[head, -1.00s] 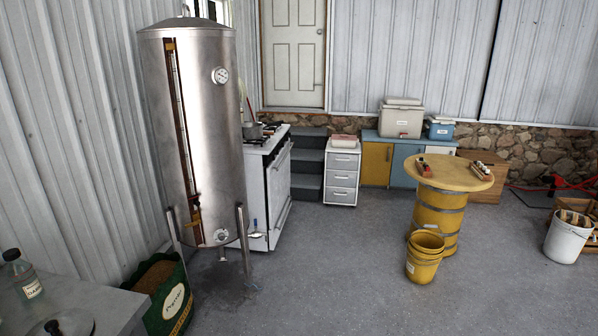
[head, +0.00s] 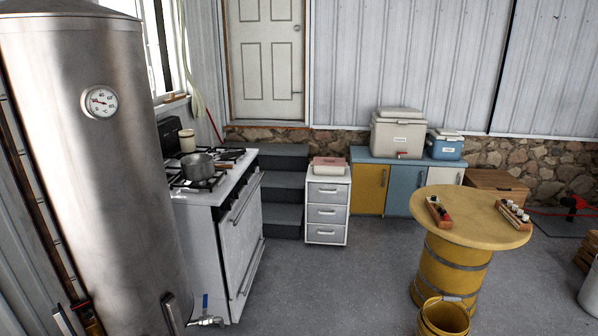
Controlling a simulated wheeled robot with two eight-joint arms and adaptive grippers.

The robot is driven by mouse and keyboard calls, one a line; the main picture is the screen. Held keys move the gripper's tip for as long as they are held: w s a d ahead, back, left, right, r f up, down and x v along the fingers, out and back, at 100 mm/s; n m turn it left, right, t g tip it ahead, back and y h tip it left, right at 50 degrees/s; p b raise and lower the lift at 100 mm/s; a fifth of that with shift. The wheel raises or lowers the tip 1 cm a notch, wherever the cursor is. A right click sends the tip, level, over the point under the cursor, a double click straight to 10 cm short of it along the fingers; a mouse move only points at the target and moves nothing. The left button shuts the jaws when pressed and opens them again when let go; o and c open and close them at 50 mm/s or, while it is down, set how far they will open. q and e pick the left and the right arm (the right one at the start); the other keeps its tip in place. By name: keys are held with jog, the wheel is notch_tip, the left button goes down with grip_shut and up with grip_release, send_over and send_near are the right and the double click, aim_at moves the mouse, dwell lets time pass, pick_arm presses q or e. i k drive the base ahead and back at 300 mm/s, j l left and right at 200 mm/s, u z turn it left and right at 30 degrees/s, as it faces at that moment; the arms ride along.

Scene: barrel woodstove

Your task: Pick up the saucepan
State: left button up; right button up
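A grey metal saucepan (head: 198,166) sits upright on a front burner of the white gas stove (head: 205,212). Its handle (head: 226,166) points to the right. The stove stands against the left wall, just beyond the tall steel tank. Neither of my grippers is in view, and nothing is touching the saucepan.
The tall steel tank (head: 95,170) with a tap (head: 206,320) stands close at the left, in front of the stove. Dark steps (head: 280,190) and a drawer unit (head: 327,207) are beyond. A yellow barrel table (head: 450,265) and bucket (head: 443,318) stand right. The middle floor (head: 335,290) is clear.

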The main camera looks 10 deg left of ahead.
aim_at(199, 167)
jog(key=i+u, duration=0.25)
jog(key=i, duration=0.25)
jog(key=i+l+u, duration=0.25)
jog(key=i, duration=0.25)
jog(key=i+l+u, duration=0.25)
jog(key=i, duration=0.2)
jog(key=i+l+u, duration=0.25)
jog(key=i+l, duration=0.1)
jog(key=i, duration=0.1)
